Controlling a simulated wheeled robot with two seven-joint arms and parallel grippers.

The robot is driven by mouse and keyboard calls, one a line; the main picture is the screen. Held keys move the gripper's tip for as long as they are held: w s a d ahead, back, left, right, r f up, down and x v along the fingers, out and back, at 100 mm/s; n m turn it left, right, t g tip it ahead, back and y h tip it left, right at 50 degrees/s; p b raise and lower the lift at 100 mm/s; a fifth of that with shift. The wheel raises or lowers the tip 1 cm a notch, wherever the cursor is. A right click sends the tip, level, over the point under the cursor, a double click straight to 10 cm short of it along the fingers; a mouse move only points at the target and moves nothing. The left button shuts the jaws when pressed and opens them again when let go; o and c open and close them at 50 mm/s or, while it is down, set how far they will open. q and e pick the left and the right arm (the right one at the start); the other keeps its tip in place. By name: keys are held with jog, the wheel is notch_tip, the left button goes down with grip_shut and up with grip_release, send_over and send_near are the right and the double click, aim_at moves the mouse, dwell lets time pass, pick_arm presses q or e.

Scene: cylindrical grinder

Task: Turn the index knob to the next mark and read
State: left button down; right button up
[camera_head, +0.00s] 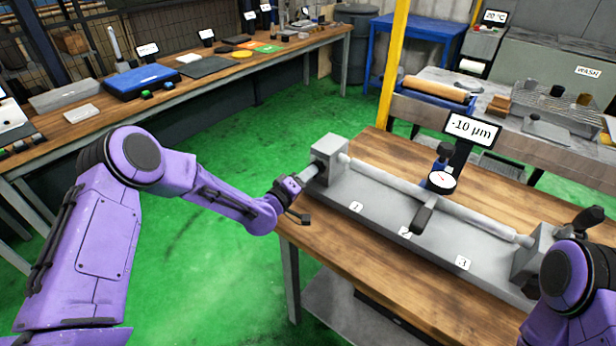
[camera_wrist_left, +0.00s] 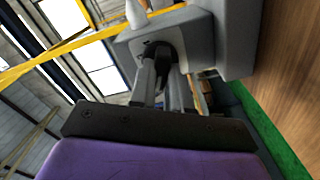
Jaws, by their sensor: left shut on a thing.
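My left gripper (camera_head: 309,174) reaches the left end of the grey headstock (camera_head: 330,158). It is shut on the dark index knob, which the fingers mostly hide in the head view. In the left wrist view the two grey fingers lie around the dark knob (camera_wrist_left: 163,52) on the headstock's end face. The knob's marks cannot be made out. The display (camera_head: 472,129) reads -10 µm. A dial gauge (camera_head: 441,182) stands at the long pale shaft (camera_head: 390,184). My right arm shows at the lower right; its gripper cannot be seen.
The grinder bed (camera_head: 380,218) carries labels 1, 2 and 3 and rests on a wooden table (camera_head: 315,246). A dark-handled part (camera_head: 422,216) lies across the bed's middle. A yellow post (camera_head: 394,62) stands behind. Green floor is open left of the table.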

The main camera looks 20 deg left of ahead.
pick_arm(q)
jog(key=shift+m+b, duration=2.4)
jog(key=shift+m, duration=1.5)
jog(key=c, duration=1.1)
grip_release()
jog(key=shift+s, duration=0.1)
jog(key=b+v, duration=0.2)
jog(key=v, duration=0.8)
jog(key=shift+s+r, duration=0.1)
jog(key=shift+s, duration=0.15)
